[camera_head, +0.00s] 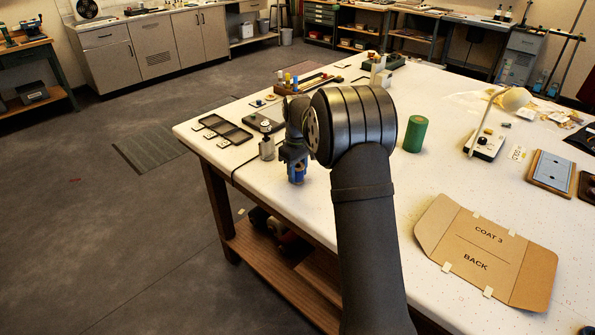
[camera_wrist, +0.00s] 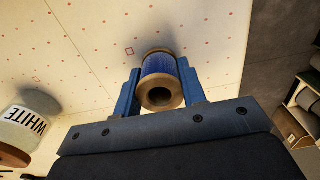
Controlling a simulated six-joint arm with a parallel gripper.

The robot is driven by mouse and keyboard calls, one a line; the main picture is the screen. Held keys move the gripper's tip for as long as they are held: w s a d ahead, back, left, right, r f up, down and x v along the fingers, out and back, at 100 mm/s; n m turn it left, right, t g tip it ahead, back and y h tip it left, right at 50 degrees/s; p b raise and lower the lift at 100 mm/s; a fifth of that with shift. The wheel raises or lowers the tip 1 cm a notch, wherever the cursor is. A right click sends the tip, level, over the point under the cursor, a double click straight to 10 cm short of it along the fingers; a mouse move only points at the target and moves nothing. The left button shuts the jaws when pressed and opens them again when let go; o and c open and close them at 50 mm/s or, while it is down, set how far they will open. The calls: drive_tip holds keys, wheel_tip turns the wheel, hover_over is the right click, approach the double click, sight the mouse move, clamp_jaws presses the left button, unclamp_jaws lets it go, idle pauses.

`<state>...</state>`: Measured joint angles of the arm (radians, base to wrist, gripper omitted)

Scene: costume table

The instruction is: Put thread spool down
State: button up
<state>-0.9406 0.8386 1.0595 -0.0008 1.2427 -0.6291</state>
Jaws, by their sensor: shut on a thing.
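The thread spool (camera_wrist: 159,66) is wound with blue thread and has tan ends with a dark centre hole. In the wrist view it sits between the two blue fingers of my gripper (camera_wrist: 160,88), which is shut on its sides. In the head view my gripper (camera_head: 296,168) points down near the table's left front edge, with the blue spool (camera_head: 298,176) low between the fingers. The white worktable (camera_head: 465,195) has a dotted top. I cannot tell whether the spool touches it.
A jar marked WHITE (camera_wrist: 27,128) stands close to my gripper. A cardboard pattern (camera_head: 488,250) lies at the right front. The floor drops off beyond the edge.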

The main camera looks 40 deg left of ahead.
drive_tip(key=shift+f, duration=0.1)
drive_tip(key=o, duration=1)
wheel_tip(320, 180, up, 12)
drive_tip(key=shift+r, duration=0.15)
drive_tip(key=shift+f, duration=4.2)
drive_tip(key=shift+f, duration=0.1)
